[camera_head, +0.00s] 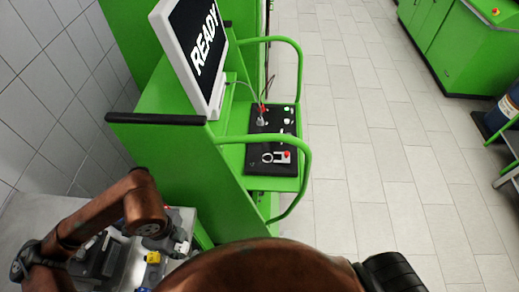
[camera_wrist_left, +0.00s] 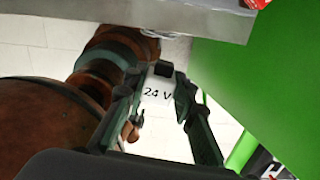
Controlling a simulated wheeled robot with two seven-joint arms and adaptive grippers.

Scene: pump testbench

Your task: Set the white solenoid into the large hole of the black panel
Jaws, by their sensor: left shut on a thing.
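The white solenoid (camera_wrist_left: 157,93), marked 24 V, is between the dark fingers of my left gripper (camera_wrist_left: 162,74), which is shut on it in the left wrist view. In the head view my copper left arm comes in from the left and bends down over the parts at lower left. Its gripper and the solenoid are hard to make out there. The black panel (camera_head: 258,168) lies on the green bench at centre, apart from my left arm, with buttons, a white ring and a red knob on it. I cannot clearly make out its large hole. My right gripper is not clearly shown.
A monitor (camera_head: 203,45) reading READY stands behind the panel. Green rails (camera_head: 309,150) curve around the bench's right side. A worktop with several small parts, including a yellow one (camera_head: 153,257), is at lower left.

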